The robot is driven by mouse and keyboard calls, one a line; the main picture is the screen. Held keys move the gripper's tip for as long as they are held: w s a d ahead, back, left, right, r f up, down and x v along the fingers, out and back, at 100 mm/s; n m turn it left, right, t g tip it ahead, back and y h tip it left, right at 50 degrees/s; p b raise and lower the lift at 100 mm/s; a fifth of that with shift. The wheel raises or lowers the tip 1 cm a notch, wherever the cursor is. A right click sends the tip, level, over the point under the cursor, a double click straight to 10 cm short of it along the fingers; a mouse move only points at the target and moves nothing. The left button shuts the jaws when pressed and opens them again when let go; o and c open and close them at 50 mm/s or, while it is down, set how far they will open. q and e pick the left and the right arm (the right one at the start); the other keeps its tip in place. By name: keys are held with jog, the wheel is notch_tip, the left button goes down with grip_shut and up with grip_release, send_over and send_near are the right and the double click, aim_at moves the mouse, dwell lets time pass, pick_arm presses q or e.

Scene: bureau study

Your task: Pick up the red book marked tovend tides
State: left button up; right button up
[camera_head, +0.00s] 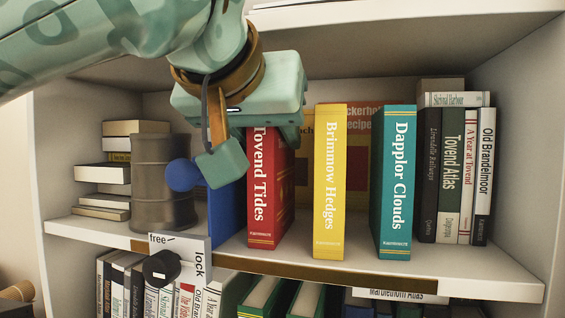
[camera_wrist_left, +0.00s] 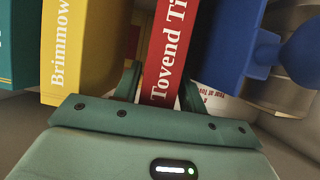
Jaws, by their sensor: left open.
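The red book marked Tovend Tides (camera_head: 261,205) stands upright on the shelf, spine facing me. My left gripper (camera_head: 257,148) is at its top, open, and hides part of the upper end. In the left wrist view the red book (camera_wrist_left: 168,50) stands between the two fingers of the gripper (camera_wrist_left: 160,90), one on each side. I cannot tell whether they touch it. My right gripper is not in view.
A yellow book (camera_head: 329,190) and a teal book (camera_head: 395,190) stand to the right with gaps. A blue object with a ball (camera_head: 226,215) is close on the left, beside a dark ribbed cylinder (camera_head: 163,185). A free/lock knob (camera_head: 161,267) is below the shelf edge.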

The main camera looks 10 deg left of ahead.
pick_arm(q)
jog(key=shift+x, duration=0.75)
jog(key=shift+s+d, duration=0.15)
jog(key=shift+c, duration=0.3)
grip_shut()
jog(key=shift+r, duration=0.1)
